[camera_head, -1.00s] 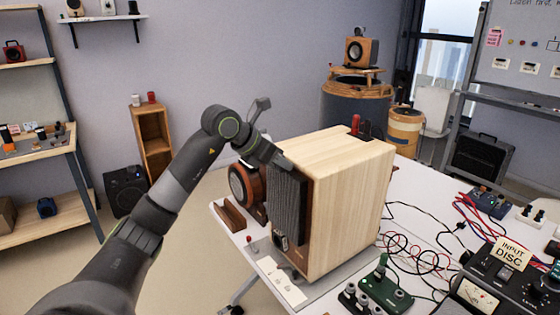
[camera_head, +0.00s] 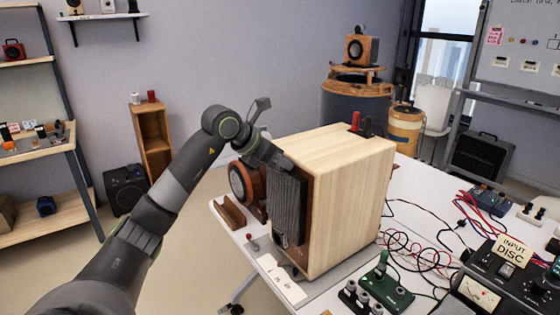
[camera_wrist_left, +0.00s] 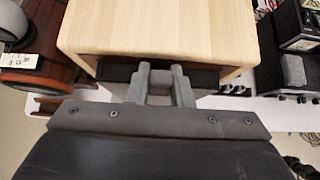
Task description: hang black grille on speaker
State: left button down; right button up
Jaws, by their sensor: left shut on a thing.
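The speaker (camera_head: 345,195) is a pale wooden box with a dark brown front, standing upright on the white table. My left gripper (camera_head: 281,160) is shut on the top edge of the black grille (camera_head: 288,208), a ribbed upright panel in front of the speaker's front face. In the left wrist view, the fingers (camera_wrist_left: 160,88) pinch the grille (camera_wrist_left: 203,77) just beyond the speaker's top edge (camera_wrist_left: 160,35). I cannot tell whether the grille touches the front. The grille hides most of that face. My right gripper is not in view.
A round, wood-coloured device (camera_head: 243,185) stands behind the grille at left, close to the gripper. A brown wooden piece (camera_head: 229,213) and a white card (camera_head: 280,279) lie near the table's edge. Cables (camera_head: 420,255) and a green box (camera_head: 385,288) lie at right.

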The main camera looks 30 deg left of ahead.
pick_arm(q)
jog(key=c, duration=1.2)
grip_release()
jog(key=shift+f, duration=0.1)
jog(key=shift+s, duration=0.1)
jog(key=b+v, duration=0.4)
jog(key=v, duration=1.3)
jog(key=shift+a, duration=0.15)
